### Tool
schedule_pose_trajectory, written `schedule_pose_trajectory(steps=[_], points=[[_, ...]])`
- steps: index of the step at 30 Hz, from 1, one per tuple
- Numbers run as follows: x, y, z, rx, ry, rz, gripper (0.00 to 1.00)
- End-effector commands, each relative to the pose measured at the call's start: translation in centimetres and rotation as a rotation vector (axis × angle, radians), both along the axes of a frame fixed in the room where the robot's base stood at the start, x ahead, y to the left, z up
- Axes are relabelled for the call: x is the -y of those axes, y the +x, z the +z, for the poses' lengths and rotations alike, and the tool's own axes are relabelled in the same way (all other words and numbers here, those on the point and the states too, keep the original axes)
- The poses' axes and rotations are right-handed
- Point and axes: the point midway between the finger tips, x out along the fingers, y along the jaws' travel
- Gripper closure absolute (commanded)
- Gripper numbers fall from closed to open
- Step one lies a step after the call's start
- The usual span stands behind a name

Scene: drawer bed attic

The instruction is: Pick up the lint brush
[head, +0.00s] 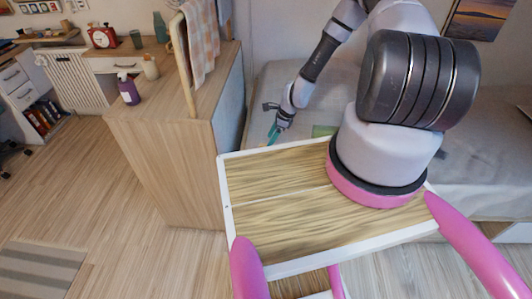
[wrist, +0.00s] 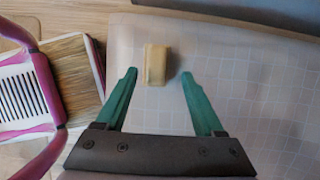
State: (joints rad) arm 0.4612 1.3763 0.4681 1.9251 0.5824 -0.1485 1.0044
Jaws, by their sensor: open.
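A small tan, block-shaped object (wrist: 156,64) lies on the pale checked bed cover in the wrist view. It appears to be the lint brush, seen from above, but its bristles or handle cannot be made out. My gripper (wrist: 158,75) is open, with its green fingers on either side of the object's near end. No contact shows, and I cannot tell the height between fingers and cover. In the head view my gripper (head: 271,136) reaches down to the bed just beyond my tray, and the object cannot be clearly made out there.
The bed (head: 480,175) runs along the wall. A wooden cabinet (head: 170,140) stands left of the gripper, with a purple bottle (head: 128,90) on top and a checked towel (head: 201,40) beside it. A green flat thing (head: 323,131) lies on the bed. The cover around the object is clear.

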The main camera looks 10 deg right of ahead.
Motion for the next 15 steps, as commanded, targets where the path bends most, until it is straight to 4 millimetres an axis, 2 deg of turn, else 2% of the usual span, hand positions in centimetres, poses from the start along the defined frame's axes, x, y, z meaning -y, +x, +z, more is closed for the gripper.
schedule_pose_trajectory(steps=[9, 15], points=[[-1.8, -0.1, -3.8, -0.001, 0.000, 0.001, 0.30], [-2.2, 0.1, -4.8, 0.002, 0.000, 0.001, 0.30]])
